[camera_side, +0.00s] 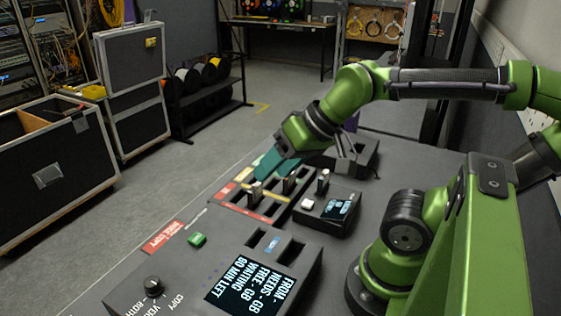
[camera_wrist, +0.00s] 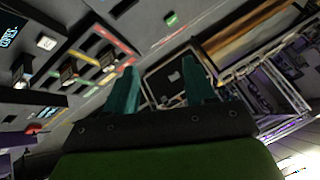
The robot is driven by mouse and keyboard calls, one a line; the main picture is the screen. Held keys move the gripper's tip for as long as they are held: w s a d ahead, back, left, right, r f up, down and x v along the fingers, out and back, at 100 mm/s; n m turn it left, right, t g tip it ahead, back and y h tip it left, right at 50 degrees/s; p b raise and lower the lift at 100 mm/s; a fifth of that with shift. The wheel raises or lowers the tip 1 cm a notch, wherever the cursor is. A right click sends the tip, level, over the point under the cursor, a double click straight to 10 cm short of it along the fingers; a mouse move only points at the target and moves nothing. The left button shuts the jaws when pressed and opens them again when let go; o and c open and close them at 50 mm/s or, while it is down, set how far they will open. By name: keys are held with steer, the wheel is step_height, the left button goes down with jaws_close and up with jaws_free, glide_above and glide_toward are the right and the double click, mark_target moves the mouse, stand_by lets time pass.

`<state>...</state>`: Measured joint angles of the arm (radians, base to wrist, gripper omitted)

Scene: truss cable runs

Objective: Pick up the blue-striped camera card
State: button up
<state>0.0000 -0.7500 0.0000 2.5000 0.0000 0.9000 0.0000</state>
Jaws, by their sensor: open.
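My gripper (camera_side: 264,170) has teal fingers spread apart, with nothing seen between them. In the side view it hangs tilted above the far end of a dark slotted tray (camera_side: 237,208).
A small screen unit (camera_side: 338,209) stands beside the tray. A larger console (camera_side: 240,285) with a knob and a blue mark between two slots is nearest. A red label (camera_side: 172,233) and green block (camera_side: 197,240) lie near the bench's left edge. Black cases (camera_side: 50,175) stand on the floor.

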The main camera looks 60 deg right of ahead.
steer(key=o, duration=0.6)
steer(key=shift+d, duration=0.1)
steer(key=m+g+h, duration=0.2)
steer(key=m+g, duration=0.5)
steer(key=m, duration=2.5)
glide_above(322, 178)
steer(key=d, duration=0.2)
step_height(322, 178, down, 3)
steer(key=f, duration=1.6)
steer(key=shift+w+d+f, duration=0.1)
steer(key=shift+w+f, duration=0.05)
steer(key=shift+w, duration=0.2)
